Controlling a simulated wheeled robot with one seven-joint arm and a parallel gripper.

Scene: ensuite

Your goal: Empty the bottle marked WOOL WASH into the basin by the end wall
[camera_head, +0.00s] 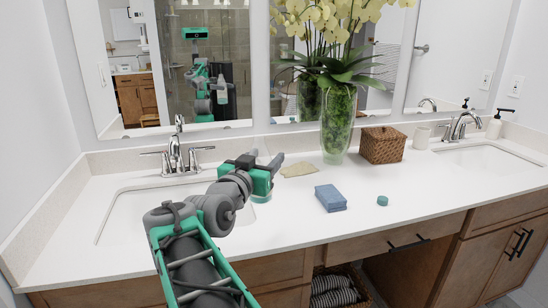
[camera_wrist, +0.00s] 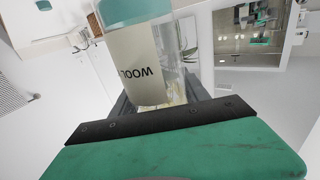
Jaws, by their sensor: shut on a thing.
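My gripper (camera_head: 266,172) is shut on a clear bottle with a pale label (camera_wrist: 145,68). The word WOOL shows upside down in the wrist view, which itself looks inverted; the rest of the label is out of sight. In the head view the bottle (camera_head: 262,197) is mostly hidden by my gripper and looks roughly upright, with teal liquid in its lower part. It is near the right side of the left basin (camera_head: 130,212), beside the left wall. A second basin (camera_head: 485,156) is at the right, near the right wall.
A chrome faucet (camera_head: 177,155) stands behind the left basin. The front middle of the counter is clear.

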